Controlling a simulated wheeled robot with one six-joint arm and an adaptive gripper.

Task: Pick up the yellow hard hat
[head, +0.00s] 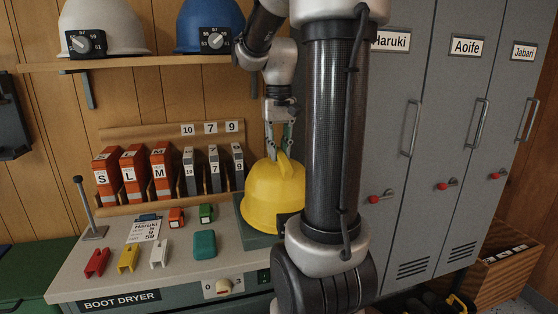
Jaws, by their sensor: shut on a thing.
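The yellow hard hat (268,205) is at the right end of the boot dryer's top, crown up. My gripper (281,150) points down above it, with its fingers at the raised ridge on the crown. The gripper is shut on the hat. The hat's right side is partly hidden behind my arm. I cannot tell whether its lower edge touches the surface beneath.
A white hard hat (105,24) and a blue hard hat (205,22) sit on the shelf (150,64). Orange and grey labelled boxes stand in a rack behind the boot dryer (75,285). Small coloured items lie on its top. Grey lockers (450,120) stand at right.

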